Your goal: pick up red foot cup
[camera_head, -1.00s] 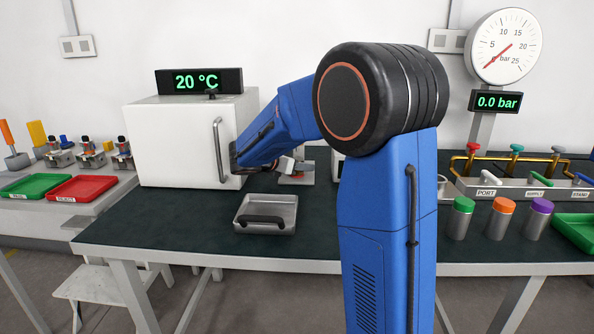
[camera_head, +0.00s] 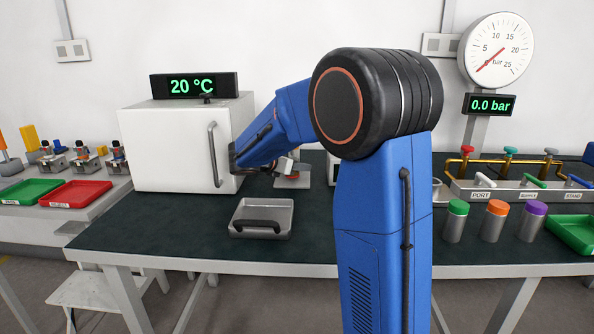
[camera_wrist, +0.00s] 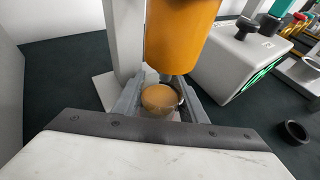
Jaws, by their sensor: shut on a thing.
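In the wrist view, my gripper (camera_wrist: 158,104) is shut on a small round cup (camera_wrist: 160,96) with a tan-orange top. The cup sits between the two grey fingers, and its foot and any red on it are hidden. A large orange cylinder (camera_wrist: 180,35) is just above and beyond it, in front of a pale upright post. In the head view, my gripper (camera_head: 285,167) is small and partly hidden beside a grey stand (camera_head: 293,182) on the dark bench, right of the white oven.
A white oven (camera_head: 170,150) stands left of my arm. A grey tray (camera_head: 262,217) lies in front of it. Three capped cylinders, including an orange-capped one (camera_head: 495,222), stand at right. A grey box (camera_wrist: 235,62) and a black ring (camera_wrist: 294,132) are right of my gripper in the wrist view.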

